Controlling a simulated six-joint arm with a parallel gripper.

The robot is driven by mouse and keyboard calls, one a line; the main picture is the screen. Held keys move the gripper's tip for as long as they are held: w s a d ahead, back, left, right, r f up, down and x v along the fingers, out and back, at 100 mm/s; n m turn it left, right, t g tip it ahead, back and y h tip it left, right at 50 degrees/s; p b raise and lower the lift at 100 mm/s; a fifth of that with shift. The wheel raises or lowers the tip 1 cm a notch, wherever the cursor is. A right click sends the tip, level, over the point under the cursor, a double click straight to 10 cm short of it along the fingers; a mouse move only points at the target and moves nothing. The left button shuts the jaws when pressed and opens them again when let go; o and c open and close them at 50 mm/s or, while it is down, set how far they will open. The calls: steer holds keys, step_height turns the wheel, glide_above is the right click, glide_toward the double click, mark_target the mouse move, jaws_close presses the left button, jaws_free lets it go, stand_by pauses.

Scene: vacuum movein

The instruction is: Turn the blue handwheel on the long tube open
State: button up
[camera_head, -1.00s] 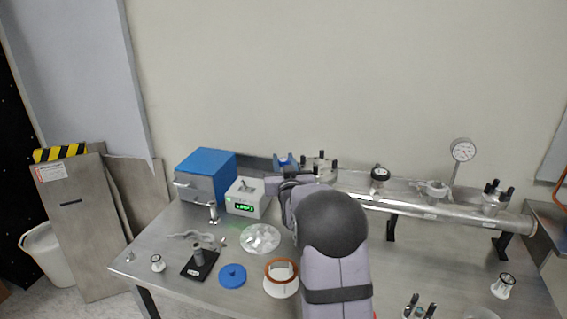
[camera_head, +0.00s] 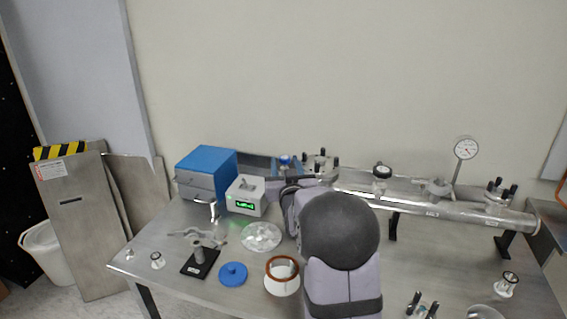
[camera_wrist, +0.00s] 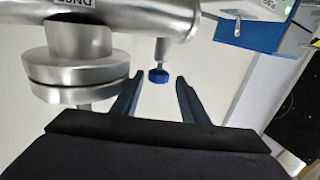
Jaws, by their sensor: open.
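The blue handwheel (camera_wrist: 158,76) is a small blue knob on a short metal stem (camera_wrist: 161,50), seen in the wrist view. My gripper (camera_wrist: 160,78) is open, with one dark finger on each side of the handwheel. Gaps show on both sides, so the fingers do not touch it. The long tube (camera_head: 430,207) is a silver pipe along the back of the table; part of it shows in the wrist view (camera_wrist: 140,18). In the head view a small blue part (camera_head: 284,161) shows behind my arm; I cannot tell if it is the handwheel. My arm hides the tube's left part.
A thick metal flange (camera_wrist: 70,70) lies close to the left finger in the wrist view. A blue box (camera_head: 206,172) and a grey box with a green display (camera_head: 246,196) stand left of my arm. A dial gauge (camera_head: 465,148) rises from the tube.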

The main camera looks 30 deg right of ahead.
steer(key=b+v, duration=0.1)
steer(key=v, duration=0.3)
steer(key=shift+s+a+r, duration=0.15)
steer(key=shift+s+r, duration=0.05)
steer(key=shift+s, duration=0.15)
steer(key=w+a+f+n+y+p, duration=0.1)
steer(key=w+a+y+p, duration=0.1)
steer(key=w+a+p, duration=0.3)
steer(key=a+f+y+p, duration=0.1)
steer(key=a+p, duration=0.2)
steer(key=a, duration=0.5)
steer(key=m+g+h, duration=0.4)
steer(key=m+h, duration=0.2)
steer(key=h, duration=0.3)
glide_toward(283, 161)
steer(key=x, duration=0.4)
steer(key=shift+w+f, duration=0.2)
steer(key=shift+w, duration=0.05)
steer(key=shift+s+d+r, duration=0.15)
steer(key=shift+r, duration=0.1)
